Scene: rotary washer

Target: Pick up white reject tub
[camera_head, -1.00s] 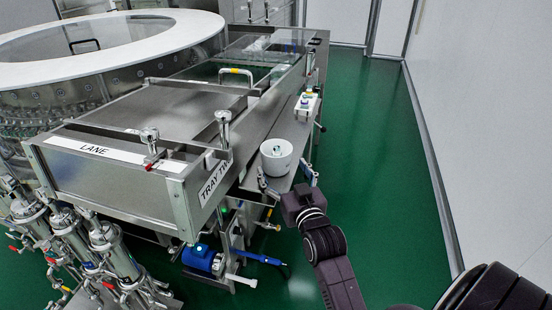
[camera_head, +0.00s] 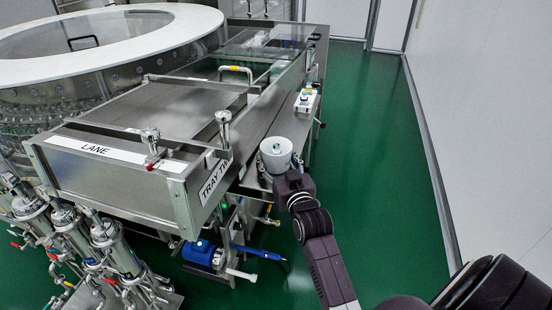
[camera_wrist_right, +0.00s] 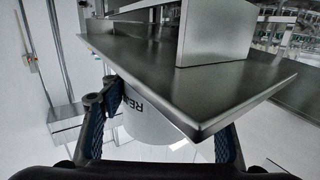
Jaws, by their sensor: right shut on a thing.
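The white reject tub (camera_head: 275,146) is a round, open white tub at the right side of the machine, by the narrow metal side shelf. Something small shows inside it. My right gripper (camera_head: 284,172) is at the tub's near side and is shut on it. In the right wrist view the tub (camera_wrist_right: 140,124) shows between the two blue-padded fingers, with the letters "RE" partly visible and a metal plate hiding part of it. Whether the tub rests on the shelf or is just clear of it, I cannot tell. My left gripper is not in view.
A small white control box (camera_head: 306,101) stands farther along the side shelf. The tray tunnel (camera_head: 130,180) is just left of the tub. A blue motor (camera_head: 200,252) is below. Green floor (camera_head: 370,170) lies clear to the right, up to the white wall.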

